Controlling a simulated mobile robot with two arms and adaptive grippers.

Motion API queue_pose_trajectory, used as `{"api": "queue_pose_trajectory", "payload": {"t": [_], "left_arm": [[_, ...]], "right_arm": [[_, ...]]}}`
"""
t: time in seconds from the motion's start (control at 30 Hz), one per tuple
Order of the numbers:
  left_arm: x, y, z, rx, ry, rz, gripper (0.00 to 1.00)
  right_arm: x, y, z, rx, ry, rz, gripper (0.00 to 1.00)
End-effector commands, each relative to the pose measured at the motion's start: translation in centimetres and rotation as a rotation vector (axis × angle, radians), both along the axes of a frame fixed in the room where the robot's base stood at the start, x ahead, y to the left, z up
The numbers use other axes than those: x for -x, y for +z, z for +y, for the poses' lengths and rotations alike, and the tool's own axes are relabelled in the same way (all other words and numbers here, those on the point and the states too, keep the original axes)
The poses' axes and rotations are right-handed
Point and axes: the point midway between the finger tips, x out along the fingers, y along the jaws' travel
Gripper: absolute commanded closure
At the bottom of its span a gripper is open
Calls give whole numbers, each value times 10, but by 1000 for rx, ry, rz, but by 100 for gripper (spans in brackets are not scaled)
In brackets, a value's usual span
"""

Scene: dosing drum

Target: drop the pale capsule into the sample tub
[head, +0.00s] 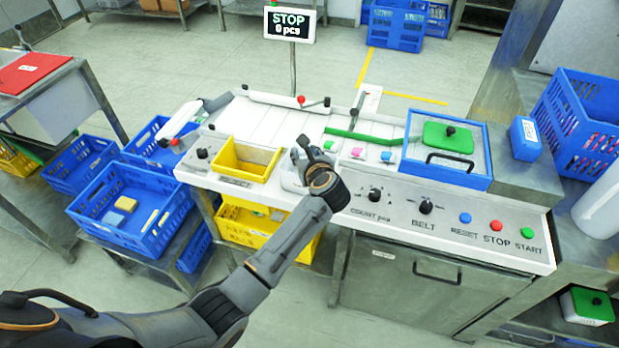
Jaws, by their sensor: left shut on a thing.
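My left gripper (303,157) is over the front of the white machine top, just right of the yellow reject tray. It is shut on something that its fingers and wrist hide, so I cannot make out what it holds. I cannot pick out the pale capsule. Small green (330,146), pink (357,153) and blue (386,157) pieces lie in a row right of the gripper. I cannot tell which container is the sample tub. A grey rounded shape shows beside the fingers. My right gripper is not in view.
A yellow tray (246,174) marked REJECT is left of the gripper. A blue-framed box with a green lid (447,137) stands to the right. Knobs and buttons line the front panel (450,222). A sign (290,24) reads STOP, 0 pcs. Blue crates (130,222) stand at left.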

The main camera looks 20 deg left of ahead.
Motion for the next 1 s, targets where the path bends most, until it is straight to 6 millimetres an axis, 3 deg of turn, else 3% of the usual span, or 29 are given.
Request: {"api": "queue_pose_trajectory", "payload": {"t": [0.23,0.27,0.4,0.77,1.0], "left_arm": [[0,0,0,0,0,0,80],[0,0,0,0,0,0,59],[0,0,0,0,0,0,35],[4,1,-4,2,-1,1,35],[35,15,-22,5,-3,0,35]], "right_arm": [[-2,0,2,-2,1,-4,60],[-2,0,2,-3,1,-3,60],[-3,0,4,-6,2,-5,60],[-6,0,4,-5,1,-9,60],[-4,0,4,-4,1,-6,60]]}}
